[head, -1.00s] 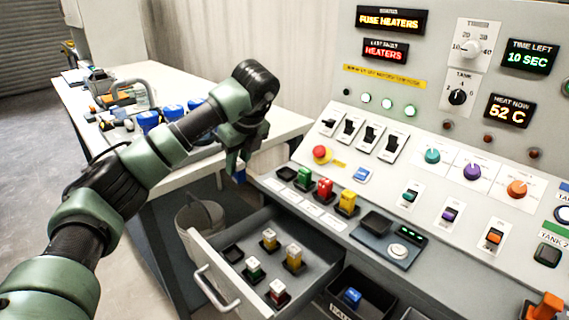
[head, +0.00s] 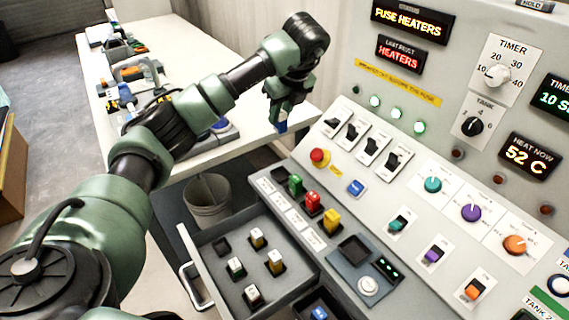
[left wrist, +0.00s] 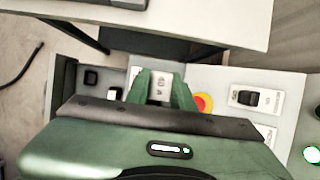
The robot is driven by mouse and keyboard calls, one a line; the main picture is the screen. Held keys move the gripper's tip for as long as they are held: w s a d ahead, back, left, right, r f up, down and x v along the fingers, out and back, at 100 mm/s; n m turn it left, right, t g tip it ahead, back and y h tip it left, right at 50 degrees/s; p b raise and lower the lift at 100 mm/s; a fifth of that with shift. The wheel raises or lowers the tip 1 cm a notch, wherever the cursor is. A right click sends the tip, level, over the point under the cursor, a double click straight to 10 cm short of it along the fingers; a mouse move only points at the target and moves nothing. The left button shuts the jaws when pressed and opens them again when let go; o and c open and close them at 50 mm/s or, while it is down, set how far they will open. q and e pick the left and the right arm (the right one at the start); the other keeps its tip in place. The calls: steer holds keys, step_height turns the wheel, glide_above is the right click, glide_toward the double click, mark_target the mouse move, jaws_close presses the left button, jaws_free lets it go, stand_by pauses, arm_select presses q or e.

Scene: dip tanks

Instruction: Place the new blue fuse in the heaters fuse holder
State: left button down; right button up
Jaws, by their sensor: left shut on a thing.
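My left gripper (head: 283,118) is shut on a blue fuse (head: 282,127). In the head view only a small blue part shows below the fingers. In the left wrist view the fuse's pale, marked top (left wrist: 161,86) sits between the green fingers. The empty fuse holder (head: 280,172) is a dark socket at the left end of the fuse row, beside the green fuse (head: 296,185). The held fuse appears above this holder in the head view, apart from it. The holder labels (head: 266,187) are too small to read. My right gripper is not in view.
A red fuse (head: 313,202) and yellow fuse (head: 331,220) stand along the row. An open drawer (head: 205,262) holds several white-topped fuses. A bin below holds a blue fuse (head: 319,313). A red emergency button (head: 319,157) and switches (head: 371,145) lie right of the row.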

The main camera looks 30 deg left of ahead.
arm_select(q)
step_height(320, 180, down, 16)
steer(key=shift+f+p, duration=0.25)
steer(key=shift+p, duration=0.85)
steer(key=shift+f, duration=0.3)
steer(key=shift+f, duration=0.2)
steer(key=c, duration=1.2)
jaws_free()
steer(key=shift+r, duration=0.15)
steer(key=shift+r, duration=0.25)
steer(key=b+v, duration=0.2)
steer(key=v, duration=0.9)
steer(key=shift+d+r, duration=0.25)
steer(key=shift+r, duration=0.05)
